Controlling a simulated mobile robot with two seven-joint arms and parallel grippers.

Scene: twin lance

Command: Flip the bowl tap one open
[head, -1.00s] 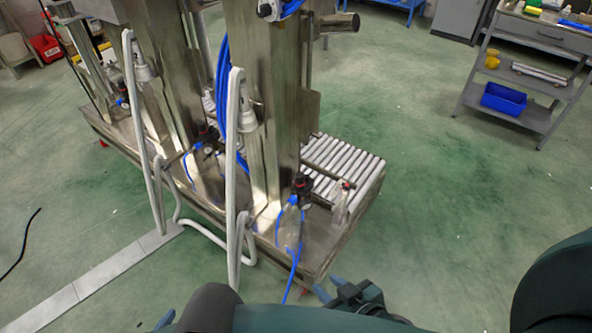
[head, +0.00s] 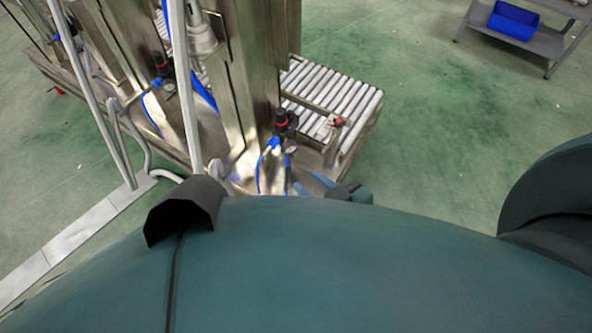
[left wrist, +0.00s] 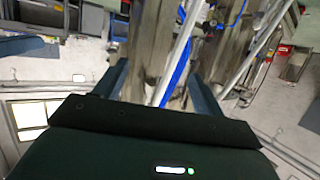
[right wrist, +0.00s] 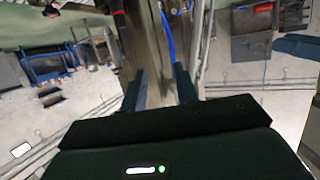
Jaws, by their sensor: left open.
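A filter regulator with a black and red knob (head: 283,118) stands at the foot of the nearer steel column, with blue tubing around it. A second such regulator (head: 161,64) stands farther left. The taps under their bowls are too small to make out, and I cannot tell which is tap one. My right gripper (head: 312,185) is just in front of the nearer regulator, low by the skid edge. In the right wrist view its fingers (right wrist: 160,88) are apart with nothing visibly held. My left gripper (left wrist: 158,88) is open and empty in the left wrist view; my body hides it in the head view.
A pale upright pipe (head: 184,90) stands on the left. A blue bin (head: 513,20) sits on a shelf at upper right. Green floor (head: 430,120) is clear on the right.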

